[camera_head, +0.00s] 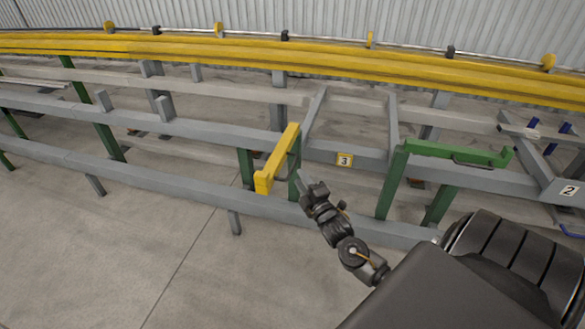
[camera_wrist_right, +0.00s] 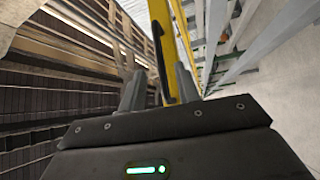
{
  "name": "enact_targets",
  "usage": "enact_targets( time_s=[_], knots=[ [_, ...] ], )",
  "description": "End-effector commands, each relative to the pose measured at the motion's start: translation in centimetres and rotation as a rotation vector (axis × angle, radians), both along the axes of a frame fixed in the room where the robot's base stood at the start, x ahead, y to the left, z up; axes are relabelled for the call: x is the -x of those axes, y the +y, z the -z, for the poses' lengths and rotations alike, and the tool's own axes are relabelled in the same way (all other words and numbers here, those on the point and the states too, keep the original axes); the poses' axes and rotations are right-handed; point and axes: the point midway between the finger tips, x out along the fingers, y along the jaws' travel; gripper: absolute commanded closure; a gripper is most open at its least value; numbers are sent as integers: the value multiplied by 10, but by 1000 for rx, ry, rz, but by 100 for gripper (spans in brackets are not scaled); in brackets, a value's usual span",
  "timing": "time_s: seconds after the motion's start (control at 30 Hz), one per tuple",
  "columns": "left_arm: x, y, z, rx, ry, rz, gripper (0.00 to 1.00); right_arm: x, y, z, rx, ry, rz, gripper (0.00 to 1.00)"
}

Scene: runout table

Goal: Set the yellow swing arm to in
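The yellow swing arm (camera_head: 277,160) sits on a green post at the grey rail, left of the plate marked 3. It sticks out from the rail toward me, its near end lowest in the head view. My right gripper (camera_head: 304,181) is just right of it. In the right wrist view its two fingers (camera_wrist_right: 159,84) stand apart, and the yellow swing arm (camera_wrist_right: 184,45) runs upward beyond them, with a dark handle (camera_wrist_right: 159,48) on its side. The handle shows between the fingers; I cannot tell whether they touch it. My left gripper is out of view.
A green swing arm (camera_head: 455,152) lies along the rail on the right, near the plate marked 2 (camera_head: 569,190). Long grey rails (camera_head: 130,172) and yellow beams (camera_head: 220,50) cross behind. The concrete floor (camera_head: 100,255) at front left is clear.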

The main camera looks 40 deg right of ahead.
Motion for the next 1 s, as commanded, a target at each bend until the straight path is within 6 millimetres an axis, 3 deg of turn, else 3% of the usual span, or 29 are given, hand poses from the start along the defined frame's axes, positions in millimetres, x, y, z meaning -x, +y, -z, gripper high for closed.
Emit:
enact_targets(
  time_s=[0.1,0.3,0.5,0.77,1.0],
  knots=[
    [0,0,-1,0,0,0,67,-24,-5,-3,0,-2,1,67],
    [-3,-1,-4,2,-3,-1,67,-52,-10,-7,0,-1,1,67],
    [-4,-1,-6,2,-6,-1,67,-63,-12,-8,-1,1,0,67],
    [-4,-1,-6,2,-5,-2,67,-64,-12,-8,-1,1,0,67],
    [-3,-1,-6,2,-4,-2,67,-64,-13,-8,-1,1,0,98]
  ],
)
